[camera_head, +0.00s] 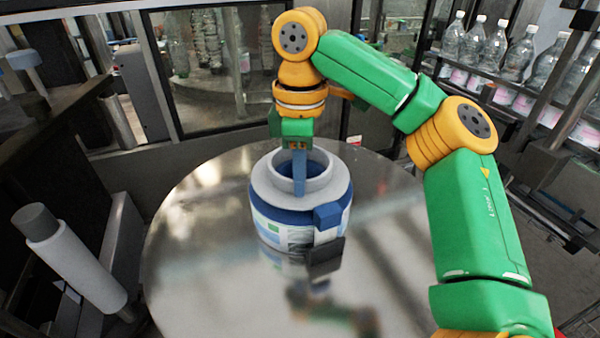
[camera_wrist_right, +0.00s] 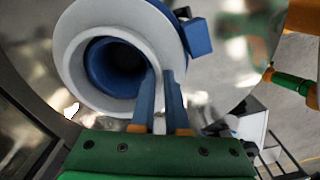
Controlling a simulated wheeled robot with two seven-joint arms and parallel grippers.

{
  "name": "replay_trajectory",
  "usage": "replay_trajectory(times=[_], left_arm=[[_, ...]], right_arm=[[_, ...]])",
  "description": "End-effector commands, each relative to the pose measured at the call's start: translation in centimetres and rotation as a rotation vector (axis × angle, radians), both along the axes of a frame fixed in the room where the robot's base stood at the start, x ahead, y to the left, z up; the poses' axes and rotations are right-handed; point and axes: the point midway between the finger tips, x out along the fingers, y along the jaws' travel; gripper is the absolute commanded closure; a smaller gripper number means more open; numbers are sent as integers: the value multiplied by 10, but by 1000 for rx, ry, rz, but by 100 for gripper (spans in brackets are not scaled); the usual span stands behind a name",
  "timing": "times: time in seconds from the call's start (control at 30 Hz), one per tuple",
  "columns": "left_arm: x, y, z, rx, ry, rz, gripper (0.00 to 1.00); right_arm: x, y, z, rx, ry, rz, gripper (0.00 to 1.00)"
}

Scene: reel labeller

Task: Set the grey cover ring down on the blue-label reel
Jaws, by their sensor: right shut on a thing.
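The grey cover ring (camera_head: 268,188) lies at the top of the blue-label reel (camera_head: 290,232), with its raised collar around a dark blue opening. It appears level and close on the reel, but I cannot tell whether it fully touches. The reel stands upright on the round shiny table (camera_head: 195,270). My right gripper (camera_head: 299,190) points down and is shut on the wall of the ring's collar. The right wrist view shows the fingers (camera_wrist_right: 160,105) at the collar of the ring (camera_wrist_right: 77,28). My left gripper is in neither view.
A blue block (camera_head: 328,215) sticks out at the reel's front right, above a dark block (camera_head: 325,257). A white roller (camera_head: 70,260) stands at the left beyond the table. Clear bottles (camera_head: 485,45) line a rack at the back right.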

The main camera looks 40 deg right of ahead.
Motion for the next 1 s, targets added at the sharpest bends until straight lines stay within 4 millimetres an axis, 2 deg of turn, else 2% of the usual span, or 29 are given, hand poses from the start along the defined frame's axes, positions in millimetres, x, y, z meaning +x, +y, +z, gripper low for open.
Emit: replay_trajectory(times=[0.17, 0.6, 1.0], left_arm=[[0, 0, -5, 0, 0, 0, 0], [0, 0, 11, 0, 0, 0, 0], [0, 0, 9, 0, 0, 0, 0]], right_arm=[[0, 0, -8, 1, 1, 1, 100], [1, 0, 1, 1, 1, 1, 100], [2, 0, -3, 0, 0, 0, 100]])
